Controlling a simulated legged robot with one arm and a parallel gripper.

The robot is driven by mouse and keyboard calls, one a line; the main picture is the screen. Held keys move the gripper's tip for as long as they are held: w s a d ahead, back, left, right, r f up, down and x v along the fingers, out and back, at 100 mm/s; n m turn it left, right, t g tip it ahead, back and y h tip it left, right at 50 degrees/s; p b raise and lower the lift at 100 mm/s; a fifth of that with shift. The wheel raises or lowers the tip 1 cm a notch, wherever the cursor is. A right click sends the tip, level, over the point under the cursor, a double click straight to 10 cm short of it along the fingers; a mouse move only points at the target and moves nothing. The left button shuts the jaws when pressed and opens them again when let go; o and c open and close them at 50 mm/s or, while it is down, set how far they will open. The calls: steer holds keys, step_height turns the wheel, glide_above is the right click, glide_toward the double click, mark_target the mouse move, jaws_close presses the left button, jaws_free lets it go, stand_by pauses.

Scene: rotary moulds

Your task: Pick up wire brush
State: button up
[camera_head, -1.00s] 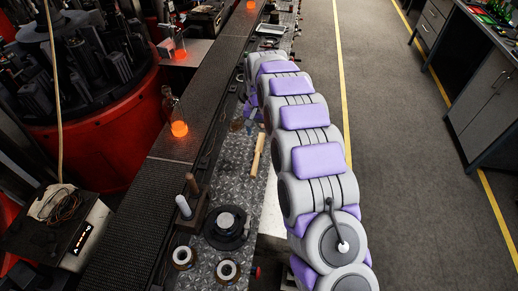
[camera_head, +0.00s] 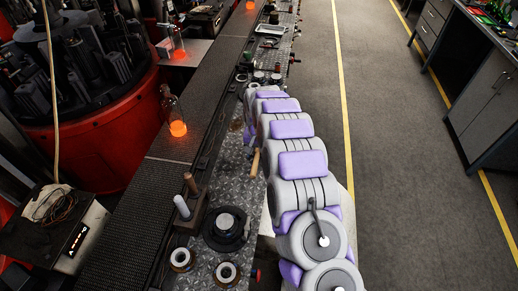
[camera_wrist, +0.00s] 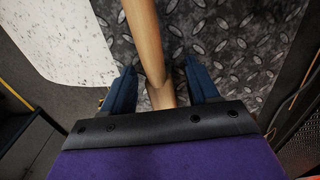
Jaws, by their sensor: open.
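A wooden handle, which I take to be the wire brush (camera_head: 255,162), lies on the diamond-plate bench (camera_head: 208,255) beside my arm in the head view. In the wrist view the wooden handle (camera_wrist: 145,38) runs from the top edge down between the two blue fingers of my gripper (camera_wrist: 159,68). The fingers stand apart, one on each side of the wood, with a gap visible on the right side. No bristles can be made out. My arm hides my gripper and part of the handle in the head view.
A round dark fixture (camera_head: 226,228) and small metal rings (camera_head: 182,258) sit on the near bench. Two upright pegs (camera_head: 182,207) stand beside the conveyor (camera_head: 120,215). A glowing bottle (camera_head: 177,128) is on the conveyor. Open floor (camera_head: 400,180) lies right.

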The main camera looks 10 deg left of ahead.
mark_target(258, 151)
jaws_close()
stand_by(0.5)
steer(key=shift+r, duration=0.15)
step_height(258, 151, up, 3)
steer(key=shift+r+p, duration=0.2)
steer(key=shift+p, duration=0.2)
steer(key=shift+s+d+r, duration=0.15)
steer(key=shift+s+d, duration=0.1)
steer(key=shift+s, duration=0.25)
steer(key=s+d, duration=0.3)
steer(key=s, duration=0.3)
steer(key=s+d+r+p, duration=0.1)
steer(key=s+d, duration=0.2)
steer(key=s, duration=0.4)
steer(key=shift+d, duration=0.4)
steer(key=shift+s+r, duration=0.1)
